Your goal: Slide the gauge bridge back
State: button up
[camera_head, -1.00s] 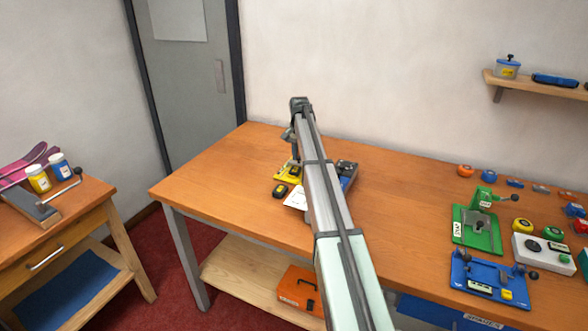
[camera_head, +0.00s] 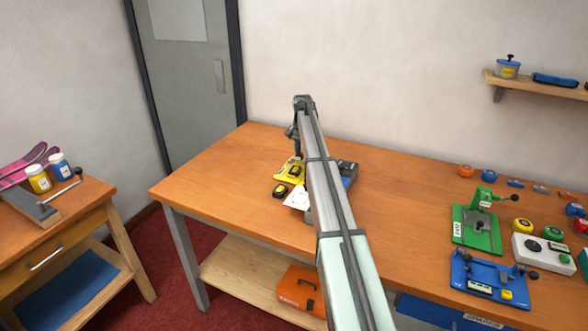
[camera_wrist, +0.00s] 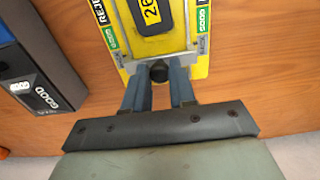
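The yellow gauge (camera_head: 287,178) stands on the left part of the wooden bench, partly behind my arm. The wrist view shows its yellow plate (camera_wrist: 199,68) with a black display (camera_wrist: 151,12) and GOOD and REJECT labels along both sides. A round black knob (camera_wrist: 159,71) sits at its near edge. My gripper (camera_wrist: 160,84) has one finger on each side of this knob, with no clear gap between fingers and knob. In the head view my arm hides much of the gripper and of the gauge's right side.
Green (camera_head: 477,225) and blue (camera_head: 490,279) fixtures stand far right. The bench's back left is clear.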

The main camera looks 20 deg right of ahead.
jog(key=shift+o, duration=0.8)
jog(key=shift+r, duration=0.1)
notch_tip(320, 180, up, 10)
dwell(0.7)
